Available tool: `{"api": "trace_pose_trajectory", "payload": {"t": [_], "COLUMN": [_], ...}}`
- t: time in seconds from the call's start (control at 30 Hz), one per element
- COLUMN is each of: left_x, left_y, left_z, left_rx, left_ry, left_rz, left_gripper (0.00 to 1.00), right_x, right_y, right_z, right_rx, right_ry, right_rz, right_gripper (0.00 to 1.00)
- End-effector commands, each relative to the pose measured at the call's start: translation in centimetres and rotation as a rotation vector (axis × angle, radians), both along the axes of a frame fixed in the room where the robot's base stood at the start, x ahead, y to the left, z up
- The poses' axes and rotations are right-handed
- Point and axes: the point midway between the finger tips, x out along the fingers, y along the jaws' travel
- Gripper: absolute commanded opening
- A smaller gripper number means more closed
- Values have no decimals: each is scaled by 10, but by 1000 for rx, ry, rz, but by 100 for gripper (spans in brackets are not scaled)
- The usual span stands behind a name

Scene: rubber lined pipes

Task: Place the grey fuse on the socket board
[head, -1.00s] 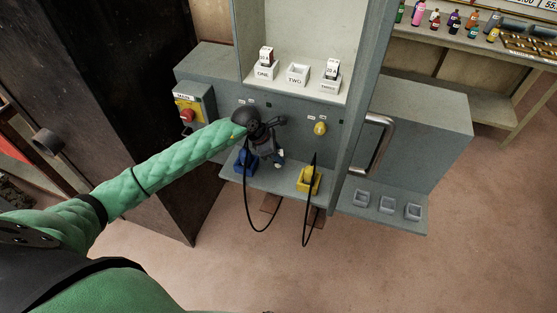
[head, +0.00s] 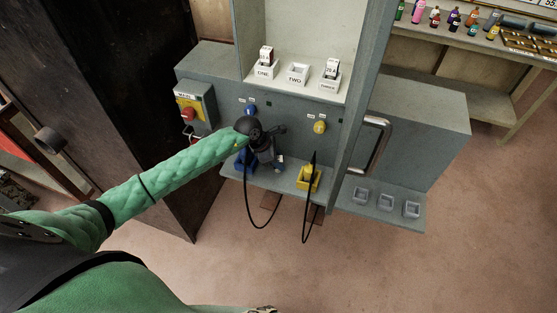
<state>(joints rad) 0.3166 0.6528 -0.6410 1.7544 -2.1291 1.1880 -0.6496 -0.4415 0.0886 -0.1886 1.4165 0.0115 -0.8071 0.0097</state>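The socket board is a white shelf (head: 292,88) in the grey cabinet, with three labelled white sockets. Socket ONE (head: 264,70) holds a red-and-white fuse (head: 266,54). Socket TWO (head: 298,74) looks empty. Socket THREE (head: 329,80) holds a white fuse marked 20 A (head: 331,67). I cannot make out a grey fuse. My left gripper (head: 278,163) is below the board, in front of the cabinet's lower panel and just above the ledge. Its dark wrist covers the fingers, so its opening and any contents cannot be told. My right gripper is not in view.
A blue holder (head: 244,162) and a yellow holder (head: 308,179) with black cables are on the lower ledge. The open cabinet door with a handle (head: 376,143) stands right of the board. A dark door is left.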

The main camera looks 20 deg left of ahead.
Motion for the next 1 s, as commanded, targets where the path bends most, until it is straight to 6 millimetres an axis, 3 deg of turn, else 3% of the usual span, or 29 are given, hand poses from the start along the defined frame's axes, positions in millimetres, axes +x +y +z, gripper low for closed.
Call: {"api": "trace_pose_trajectory", "payload": {"t": [0.07,0.5,0.63,1.0], "left_x": [0,0,-1,-12], "left_y": [0,0,6,34], "left_z": [0,3,9,59], "left_rx": [0,0,2,3], "left_ry": [0,0,-2,-3], "left_rz": [0,0,0,0], "left_gripper": [52,52,52,52], "right_x": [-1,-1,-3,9], "right_y": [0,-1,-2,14], "right_z": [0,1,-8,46], "right_rx": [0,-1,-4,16], "right_ry": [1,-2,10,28], "right_rz": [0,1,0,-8], "right_gripper": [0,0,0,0]}}
